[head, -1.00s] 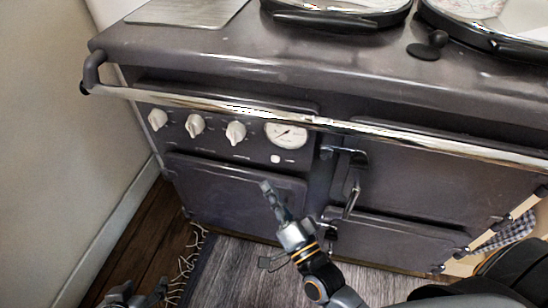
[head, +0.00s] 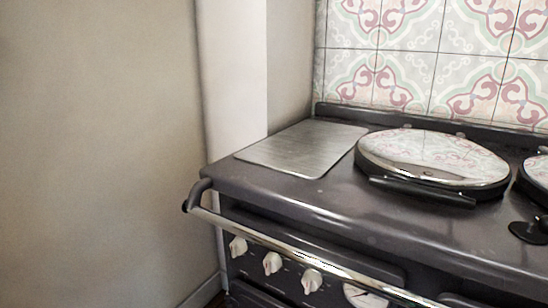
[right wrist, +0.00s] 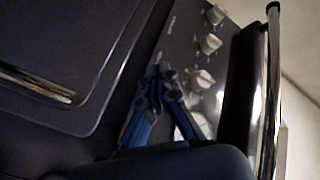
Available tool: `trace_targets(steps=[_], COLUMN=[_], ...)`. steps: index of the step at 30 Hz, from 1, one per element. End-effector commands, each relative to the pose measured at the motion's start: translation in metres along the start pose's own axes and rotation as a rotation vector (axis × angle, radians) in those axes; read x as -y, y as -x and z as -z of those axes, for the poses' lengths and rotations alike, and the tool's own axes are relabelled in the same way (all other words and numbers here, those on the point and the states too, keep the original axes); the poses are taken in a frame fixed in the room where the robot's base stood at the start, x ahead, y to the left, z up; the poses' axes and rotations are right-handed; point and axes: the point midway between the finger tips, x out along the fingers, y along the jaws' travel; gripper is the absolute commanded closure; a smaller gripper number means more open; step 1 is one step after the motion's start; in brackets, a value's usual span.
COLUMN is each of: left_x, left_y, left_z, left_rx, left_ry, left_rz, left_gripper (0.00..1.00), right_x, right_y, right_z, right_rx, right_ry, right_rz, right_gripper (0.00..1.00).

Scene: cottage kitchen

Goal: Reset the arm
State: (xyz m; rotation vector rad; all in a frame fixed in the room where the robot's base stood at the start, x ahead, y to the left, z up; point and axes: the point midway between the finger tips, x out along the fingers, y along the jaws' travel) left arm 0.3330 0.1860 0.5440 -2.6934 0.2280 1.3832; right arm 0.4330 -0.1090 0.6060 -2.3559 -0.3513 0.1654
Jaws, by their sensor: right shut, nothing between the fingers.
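My right gripper (right wrist: 160,74) shows in the right wrist view, its dark blue fingers brought together at the tips. It is shut and empty. It is in front of the stove's dark front, beside the white control knobs (right wrist: 202,78). I cannot tell whether it touches the stove. Neither of my arms nor grippers shows in the head view now. The left gripper is out of sight.
The dark range stove (head: 310,192) stands at the right of the head view, with a chrome rail (head: 285,247) along its front. A round-lidded hotplate (head: 432,158) and a metal plate (head: 302,148) are on top. A bare wall (head: 100,150) fills the left.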

Motion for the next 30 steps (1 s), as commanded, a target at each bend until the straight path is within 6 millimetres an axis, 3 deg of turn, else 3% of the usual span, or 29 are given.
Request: trace_targets(steps=[5, 9, 23, 30], left_x=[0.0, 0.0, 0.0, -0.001], left_y=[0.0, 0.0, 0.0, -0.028], left_z=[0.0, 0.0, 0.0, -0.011], left_rx=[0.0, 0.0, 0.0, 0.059], left_ry=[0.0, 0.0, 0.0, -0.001], left_rz=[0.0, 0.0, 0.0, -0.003], left_gripper=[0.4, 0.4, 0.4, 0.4], right_x=[-0.018, -0.037, -0.075, -0.098], right_y=[0.016, 0.04, 0.116, 0.11], right_z=[-0.018, -0.024, -0.015, -0.036], right_rx=[0.269, 0.453, 0.829, 0.896], right_ry=[0.265, 0.425, 0.67, 0.662], right_rz=[-0.142, -0.246, -0.47, -0.493], right_gripper=[1.0, 1.0, 1.0, 1.0])
